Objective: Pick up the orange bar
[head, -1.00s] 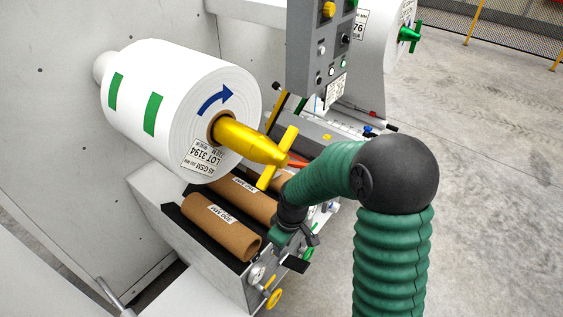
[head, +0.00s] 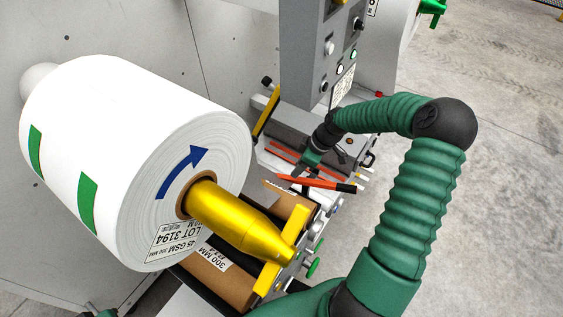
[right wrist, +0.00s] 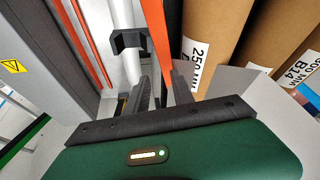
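The orange bar (head: 315,182), with a black end, lies across the top of the machine's side, right of the yellow shaft in the head view. My right gripper (head: 309,160) is just behind it, reaching down from the right. In the right wrist view, the orange bar (right wrist: 157,40) runs down from the top edge to between the two dark fingers (right wrist: 162,90). The fingers stand apart, with a gap visible around the bar. I cannot tell whether they touch it. My left gripper is not in view.
A big white roll (head: 130,150) on a yellow shaft (head: 235,220) fills the left. Brown cores (head: 215,275) lie below it, also close beside the bar in the wrist view (right wrist: 215,40). A grey control box (head: 310,60) hangs behind. Open floor (head: 490,150) is at right.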

